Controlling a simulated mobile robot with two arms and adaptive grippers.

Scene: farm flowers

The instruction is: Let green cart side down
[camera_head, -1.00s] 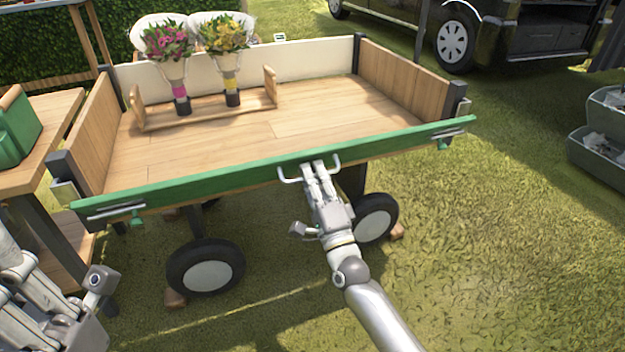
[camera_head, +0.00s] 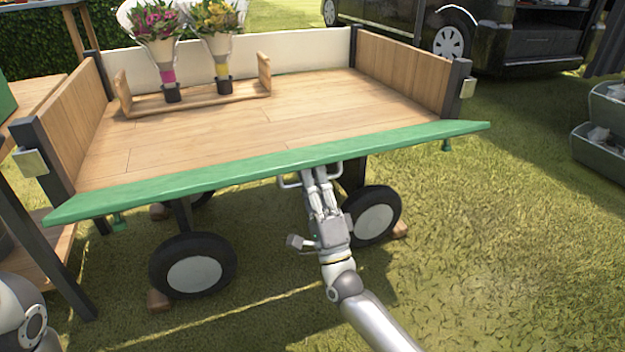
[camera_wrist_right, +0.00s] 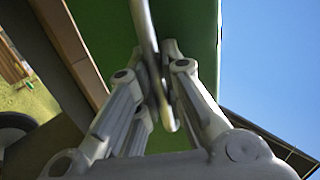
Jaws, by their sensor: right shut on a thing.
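The cart's green side (camera_head: 262,167) runs along the front edge of the wooden cart bed (camera_head: 255,115) in the head view. It is tilted outward and its inner face shows from above. My right gripper (camera_head: 313,178) is shut on the white handle (camera_head: 290,181) under the side's outer face. In the right wrist view the handle (camera_wrist_right: 147,30) passes between the fingers, with the green side (camera_wrist_right: 100,30) behind it. Part of the handle is hidden by the fingers. My left arm shows at the lower left of the head view, but its gripper is out of sight.
Two flower bouquets (camera_head: 157,35) stand in a wooden rack (camera_head: 195,100) on the cart bed. The cart's wheels (camera_head: 193,266) stand on grass. A wooden table (camera_head: 40,97) is close on the left. Grey bins (camera_head: 600,150) stand at the right, with open grass between.

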